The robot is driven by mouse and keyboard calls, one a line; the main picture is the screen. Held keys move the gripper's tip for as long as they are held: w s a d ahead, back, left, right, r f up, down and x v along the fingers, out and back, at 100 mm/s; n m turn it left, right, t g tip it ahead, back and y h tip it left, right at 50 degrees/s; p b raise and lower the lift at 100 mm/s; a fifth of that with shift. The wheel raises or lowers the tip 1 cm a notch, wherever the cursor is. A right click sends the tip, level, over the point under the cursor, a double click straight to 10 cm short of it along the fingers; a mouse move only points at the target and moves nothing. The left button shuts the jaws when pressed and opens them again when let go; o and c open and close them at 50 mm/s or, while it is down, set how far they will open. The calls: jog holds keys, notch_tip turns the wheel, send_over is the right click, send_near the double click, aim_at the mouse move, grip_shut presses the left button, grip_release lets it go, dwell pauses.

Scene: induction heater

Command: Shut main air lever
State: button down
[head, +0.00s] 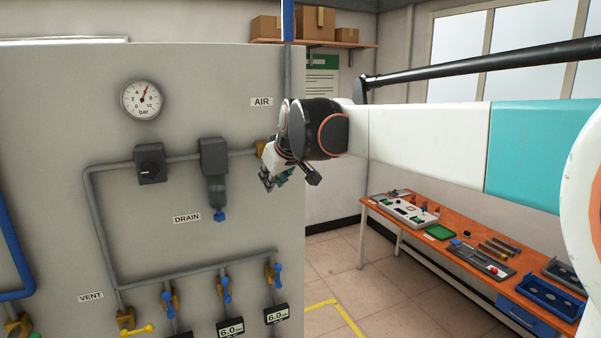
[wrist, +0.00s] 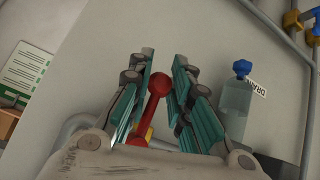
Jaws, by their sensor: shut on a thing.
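The main air lever is red (wrist: 158,88), with a rounded end, and it stands between my two fingers in the wrist view. Its yellow valve body shows just below it in the wrist view, and as a brass-coloured piece (head: 261,148) under the AIR label (head: 262,102) in the head view. My gripper (head: 270,181) is at this valve by the panel's right edge and hides the lever in the head view. In the wrist view my gripper (wrist: 164,75) has its teal-padded fingers on either side of the lever, shut on it.
Several blue-handled valves and a yellow vent lever (head: 138,331) sit lower. An orange workbench (head: 440,250) stands behind at right.

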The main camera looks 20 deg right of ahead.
jog(key=shift+s, duration=0.15)
jog(key=c, duration=1.4)
grip_release()
jog(key=shift+d, duration=0.1)
jog(key=shift+s, duration=0.1)
jog(key=v, duration=1.1)
jog(key=shift+s+r, duration=0.2)
jog(key=shift+r, duration=0.1)
